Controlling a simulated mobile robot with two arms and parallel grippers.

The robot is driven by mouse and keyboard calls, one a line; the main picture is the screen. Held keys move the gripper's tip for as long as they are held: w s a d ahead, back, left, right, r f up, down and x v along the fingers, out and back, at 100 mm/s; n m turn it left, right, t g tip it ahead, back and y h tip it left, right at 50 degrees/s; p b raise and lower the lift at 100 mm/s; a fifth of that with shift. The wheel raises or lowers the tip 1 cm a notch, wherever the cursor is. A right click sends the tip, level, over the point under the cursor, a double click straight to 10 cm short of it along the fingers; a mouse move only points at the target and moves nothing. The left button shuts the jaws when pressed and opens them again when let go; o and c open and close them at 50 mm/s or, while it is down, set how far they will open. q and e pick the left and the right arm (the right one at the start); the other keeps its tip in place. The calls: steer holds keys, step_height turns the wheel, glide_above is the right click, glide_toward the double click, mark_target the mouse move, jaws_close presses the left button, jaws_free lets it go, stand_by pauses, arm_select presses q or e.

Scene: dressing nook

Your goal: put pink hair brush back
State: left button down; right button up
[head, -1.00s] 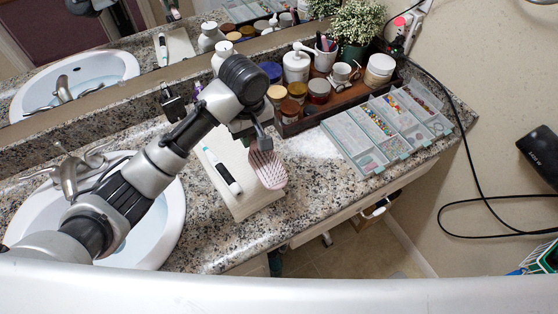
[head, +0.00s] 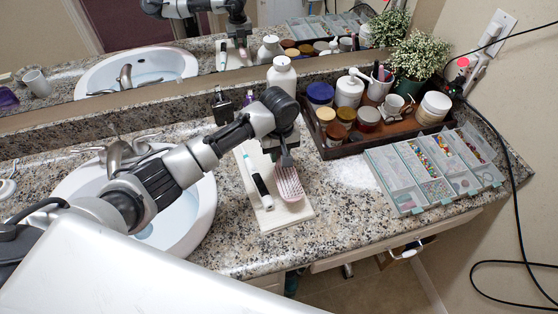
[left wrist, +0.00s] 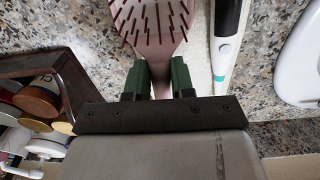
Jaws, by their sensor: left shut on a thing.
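The pink hair brush (head: 289,184) is in my left gripper (head: 285,157), just below its fingers in the head view. The left wrist view shows the green fingertips (left wrist: 160,78) shut around its handle, with the bristled head (left wrist: 150,22) beyond them. The brush is over the right part of a white pad (head: 294,216) on the counter; I cannot tell whether it touches the pad. A black and white pen-like device (head: 262,188) lies on the pad to the left of the brush; it also shows in the left wrist view (left wrist: 225,40). My right gripper is not in view.
A dark tray (head: 330,152) with jars, a cup and bottles stands behind and right. A compartmented bead box (head: 412,178) lies to the right. A sink (head: 190,215) is at left, below a tap. Speckled counter (head: 340,215) is clear in front of the bead box.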

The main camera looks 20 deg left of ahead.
mark_target(279, 155)
arm_select(q)
steer(key=shift+f, duration=2)
steer(key=shift+f, duration=0.1)
steer(key=c, duration=1)
jaws_free()
steer(key=shift+o, duration=0.2)
step_height(279, 155, up, 12)
steer(key=shift+r, duration=0.15)
